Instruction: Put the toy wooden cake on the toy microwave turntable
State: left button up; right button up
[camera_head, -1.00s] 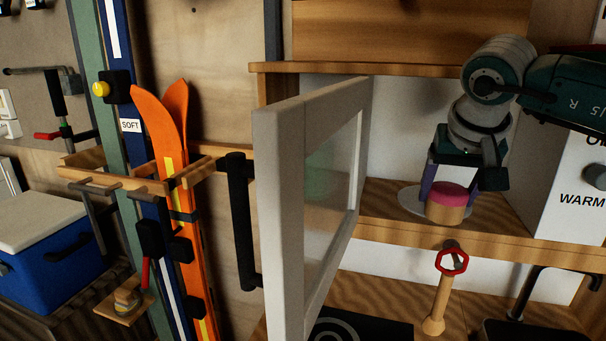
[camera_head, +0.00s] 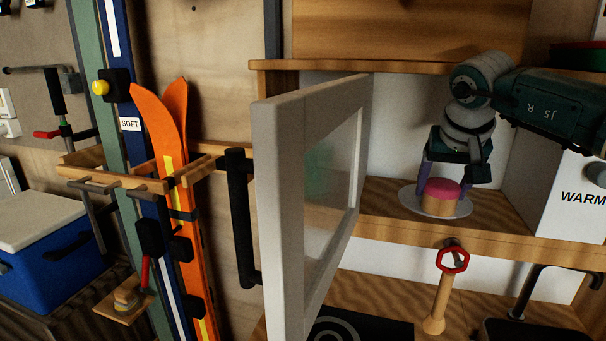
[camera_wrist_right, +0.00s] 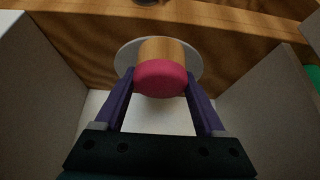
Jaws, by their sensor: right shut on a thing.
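The toy cake (camera_head: 441,198) has a pink top and a tan wooden body. It is over the pale round turntable (camera_head: 408,196) inside the toy microwave, whose white door (camera_head: 280,200) stands open at the left. My right gripper (camera_head: 441,186) is shut on the cake from behind and above, with purple fingers on both sides. In the right wrist view the cake (camera_wrist_right: 161,78) sits between the fingertips, with the turntable (camera_wrist_right: 193,66) around it. I cannot tell whether the cake's base touches the turntable. My left gripper is not in view.
The door's black handle (camera_head: 241,220) faces left. A white control panel (camera_head: 570,190) bounds the microwave at the right. Orange skis (camera_head: 172,160) are at the left.

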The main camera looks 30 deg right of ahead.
aim_at(444, 184)
jog(key=shift+f, duration=0.2)
jog(key=o, duration=1.4)
jog(key=shift+r+p, duration=0.3)
jog(key=shift+r, duration=0.1)
jog(key=shift+s+a+r, duration=0.1)
jog(key=shift+s+r, duration=0.05)
jog(key=shift+r, duration=0.2)
jog(key=shift+s+a+r+p, duration=0.15)
jog(key=shift+s+a+r, duration=0.2)
jog(key=shift+r, duration=0.1)
jog(key=shift+s+a+r+p, duration=0.15)
jog(key=shift+s+a+r, duration=0.15)
jog(key=shift+r, duration=0.15)
jog(key=s+a, duration=0.3)
jog(key=a, duration=0.1)
jog(key=s+a, duration=0.4)
jog(key=shift+s+a, duration=0.2)
jog(key=shift+a, duration=0.1)
